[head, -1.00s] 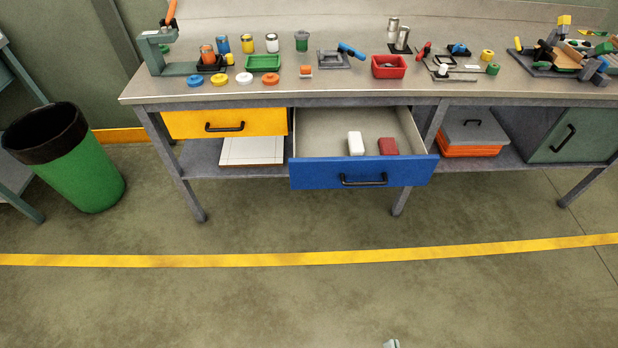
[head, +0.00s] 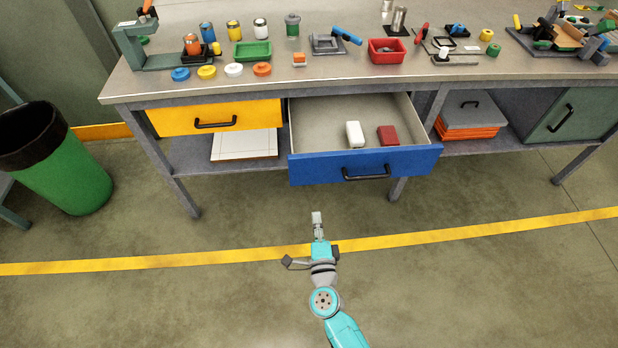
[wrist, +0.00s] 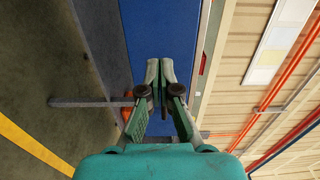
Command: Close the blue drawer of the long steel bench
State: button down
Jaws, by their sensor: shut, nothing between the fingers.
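The blue drawer (head: 340,166) of the long steel bench (head: 200,88) stands pulled out toward me, with a dark bar handle (head: 366,173) on its front. Inside it lie a white block (head: 354,134) and a dark red block (head: 388,135). My gripper (head: 317,216) is shut and empty, in front of the drawer and below its front in the head view, apart from it there. In the wrist view the closed fingertips (wrist: 161,64) overlap the blue drawer front (wrist: 162,30); I cannot tell whether they touch it.
A shut yellow drawer (head: 222,117) is left of the blue one. Tools, cups and trays such as the red tray (head: 387,57) crowd the bench top. A green bin (head: 62,170) stands at the left. The floor before the bench is clear, crossed by a yellow line (head: 420,237).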

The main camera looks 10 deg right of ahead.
aim_at(310, 172)
jog(key=w, duration=1.4)
jog(key=shift+w+a, duration=0.1)
jog(key=shift+w, duration=0.05)
jog(key=shift+w, duration=0.1)
